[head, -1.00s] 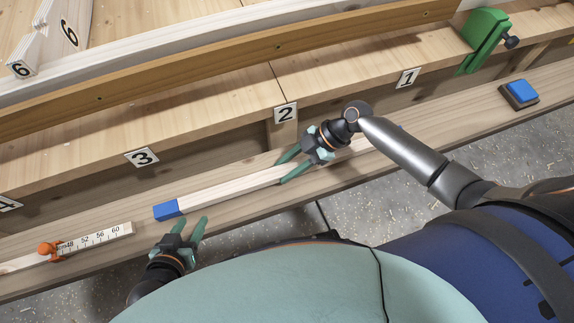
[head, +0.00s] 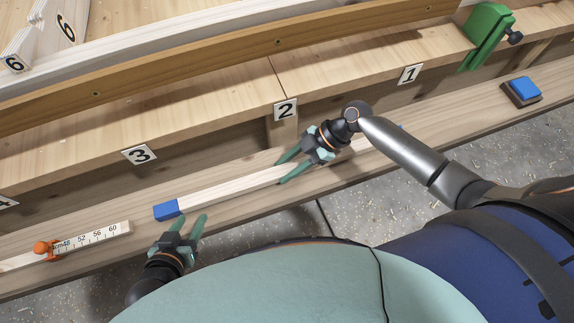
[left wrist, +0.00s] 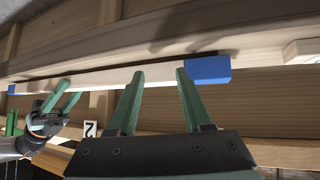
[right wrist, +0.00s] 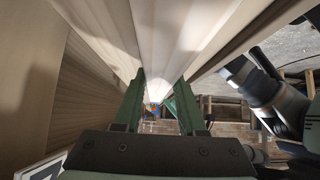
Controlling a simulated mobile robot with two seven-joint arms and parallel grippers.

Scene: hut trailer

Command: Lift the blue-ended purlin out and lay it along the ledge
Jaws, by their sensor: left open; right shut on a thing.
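The pale purlin (head: 232,190) lies lengthwise over the ledge (head: 345,172), its near blue end (head: 166,210) to the left. The left wrist view shows this blue end (left wrist: 208,69) just beyond one left finger, and a small blue far end (left wrist: 11,89). My right gripper (head: 282,168) is shut on the purlin around its middle; the purlin runs between the fingers in the right wrist view (right wrist: 159,85). My left gripper (head: 193,220) is open and empty, just in front of the blue end. I cannot tell whether the purlin touches the ledge.
A ruler strip (head: 98,236) with an orange clamp (head: 41,248) lies to the left on the ledge. A blue-topped block (head: 522,88) sits at its right end. A green clamp (head: 486,38) stands at the upper right. Numbered plates mark the beam behind, including plate 2 (head: 286,110).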

